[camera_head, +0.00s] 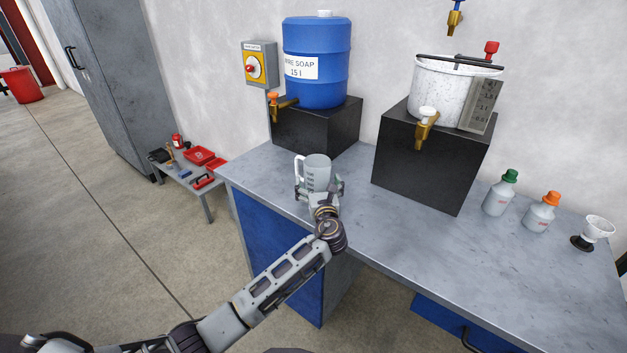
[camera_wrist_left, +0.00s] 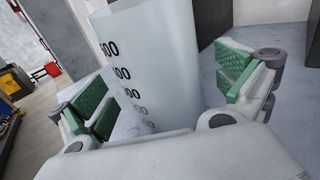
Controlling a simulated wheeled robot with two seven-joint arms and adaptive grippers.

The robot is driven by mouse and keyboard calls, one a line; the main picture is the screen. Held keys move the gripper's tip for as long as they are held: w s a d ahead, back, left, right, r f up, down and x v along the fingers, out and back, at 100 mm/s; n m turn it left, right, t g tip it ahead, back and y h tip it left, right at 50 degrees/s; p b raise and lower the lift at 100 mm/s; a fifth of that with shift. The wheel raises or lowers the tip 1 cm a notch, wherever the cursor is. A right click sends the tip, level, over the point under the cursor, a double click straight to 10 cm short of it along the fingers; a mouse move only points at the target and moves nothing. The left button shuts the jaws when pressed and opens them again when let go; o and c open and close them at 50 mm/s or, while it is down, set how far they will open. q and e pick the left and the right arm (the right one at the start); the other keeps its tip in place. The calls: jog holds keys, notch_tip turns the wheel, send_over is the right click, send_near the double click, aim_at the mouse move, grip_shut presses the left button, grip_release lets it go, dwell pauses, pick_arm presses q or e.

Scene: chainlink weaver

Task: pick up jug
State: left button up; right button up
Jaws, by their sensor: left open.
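The jug (camera_head: 316,172) is a pale translucent measuring jug with dark graduation marks and a handle on its left side. It stands upright on the grey workbench, below the blue soap drum. My left gripper (camera_head: 319,190) is at the jug, with one finger on each side of it. In the left wrist view, the jug (camera_wrist_left: 155,60) rises between the green-padded fingers (camera_wrist_left: 165,95). The fingers are spread open, and a gap shows between the jug and the right finger. My right gripper is not in view.
The blue soap drum (camera_head: 317,65) with a tap stands on a black block behind the jug. A white speckled pot (camera_head: 440,90) with a tap stands on another black block (camera_head: 430,165) to the right. Bottles (camera_head: 500,195) and a funnel (camera_head: 598,228) stand farther right. The bench front is clear.

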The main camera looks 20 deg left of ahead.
pick_arm(q)
jog(key=shift+x, duration=0.95)
jog(key=shift+w+a, duration=0.2)
jog(key=shift+w, duration=0.3)
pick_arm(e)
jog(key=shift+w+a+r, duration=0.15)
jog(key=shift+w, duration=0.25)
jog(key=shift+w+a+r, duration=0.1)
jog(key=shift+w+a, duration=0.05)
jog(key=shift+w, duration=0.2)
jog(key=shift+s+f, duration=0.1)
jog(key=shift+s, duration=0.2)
pick_arm(q)
jog(key=c, duration=1.1)
jog(key=shift+c, duration=0.2)
